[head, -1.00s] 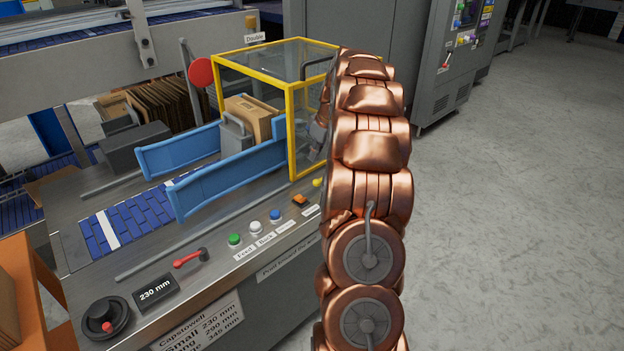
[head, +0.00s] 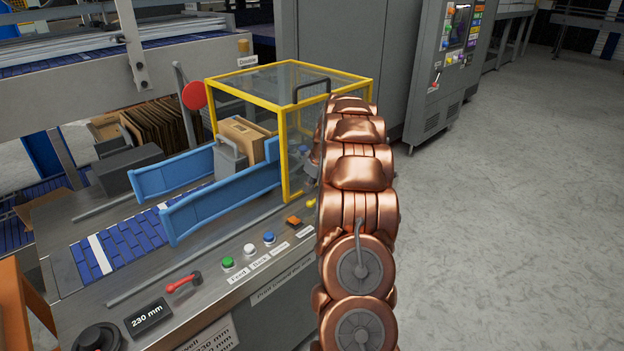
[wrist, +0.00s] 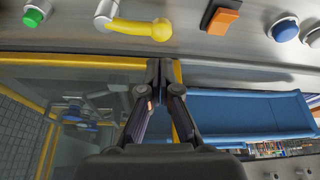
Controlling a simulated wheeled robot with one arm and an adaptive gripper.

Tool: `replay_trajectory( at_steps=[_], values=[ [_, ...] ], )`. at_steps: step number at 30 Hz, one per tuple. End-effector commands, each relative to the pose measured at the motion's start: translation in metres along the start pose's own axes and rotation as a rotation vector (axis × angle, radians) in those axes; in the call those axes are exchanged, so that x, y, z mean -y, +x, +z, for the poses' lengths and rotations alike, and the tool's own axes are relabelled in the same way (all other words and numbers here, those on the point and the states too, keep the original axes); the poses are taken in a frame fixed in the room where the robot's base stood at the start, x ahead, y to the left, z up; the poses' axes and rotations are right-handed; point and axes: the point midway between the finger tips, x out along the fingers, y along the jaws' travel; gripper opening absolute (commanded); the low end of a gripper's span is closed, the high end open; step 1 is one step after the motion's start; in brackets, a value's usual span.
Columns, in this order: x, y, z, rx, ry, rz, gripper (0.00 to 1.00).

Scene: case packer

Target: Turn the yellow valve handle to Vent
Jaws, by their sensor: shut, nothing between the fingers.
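The yellow valve handle (wrist: 143,29) lies across the steel panel in the wrist view, pointing right from its silver valve body (wrist: 107,12) and ending in a round knob. In the head view only a small yellow part (head: 311,203) of it shows beside my arm. My gripper (wrist: 162,68) is shut and empty, its fingertips together just below the handle in the wrist picture and apart from it. In the head view my gripper is mostly hidden behind my copper arm. No Vent marking is readable.
A yellow-framed clear guard (head: 291,140) and blue side rails (head: 222,203) stand close to my gripper. An orange switch (wrist: 221,17), a blue button (wrist: 285,29) and a green button (wrist: 33,17) flank the handle. Open grey floor (head: 510,210) lies to the right.

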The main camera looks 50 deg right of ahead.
Motion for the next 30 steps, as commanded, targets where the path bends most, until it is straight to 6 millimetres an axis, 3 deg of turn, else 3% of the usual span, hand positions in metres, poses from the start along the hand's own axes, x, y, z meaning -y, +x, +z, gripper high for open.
replay_trajectory(
  at_steps=[3,10,30],
  values=[
    [0.001,0.019,0.001,0.004,0.002,-0.006,0.00],
    [0.000,0.041,0.001,0.001,0.001,-0.001,0.00],
    [0.009,0.051,-0.004,0.000,-0.034,-0.015,0.00]
  ],
)
